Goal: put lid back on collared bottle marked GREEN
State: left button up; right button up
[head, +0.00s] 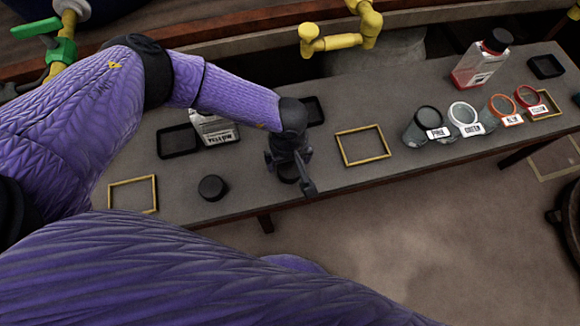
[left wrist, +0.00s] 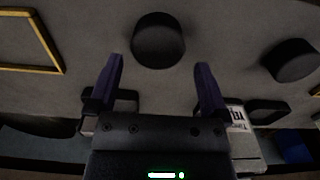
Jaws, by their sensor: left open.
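My left gripper (head: 291,180) is open and empty above the table, over a round black lid (head: 287,172). In the left wrist view this lid (left wrist: 158,40) lies just beyond and between the spread fingertips (left wrist: 157,75), apart from them. A second round black lid (head: 213,187) sits to the left; it also shows in the left wrist view (left wrist: 290,60). Several collared bottles stand in a row at the right: one with a dark top (head: 427,117), then white (head: 463,112), orange (head: 503,104) and red (head: 528,96) collars. My right gripper is not in view.
A yellow frame (head: 339,149) lies right of my gripper, another (head: 110,198) at far left. Black trays (head: 166,153) and a labelled carton (head: 214,127) are behind. A black-capped container of red contents (head: 480,65) stands back right. The table front edge is close.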

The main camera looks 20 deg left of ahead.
aim_at(290, 168)
pick_arm(q)
notch_tip(290, 168, down, 5)
jog(key=b, duration=0.2)
jog(key=shift+d+r+b, duration=0.1)
jog(key=shift+r+b, duration=0.1)
jog(key=shift+b, duration=0.1)
jog(key=shift+w+r, duration=0.1)
jog(key=shift+r, duration=0.1)
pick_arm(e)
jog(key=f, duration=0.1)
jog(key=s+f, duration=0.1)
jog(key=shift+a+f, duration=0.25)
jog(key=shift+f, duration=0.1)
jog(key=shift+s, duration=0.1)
pick_arm(q)
jog(key=shift+c, duration=0.3)
jog(key=c, duration=0.9)
jog(key=shift+c, duration=0.2)
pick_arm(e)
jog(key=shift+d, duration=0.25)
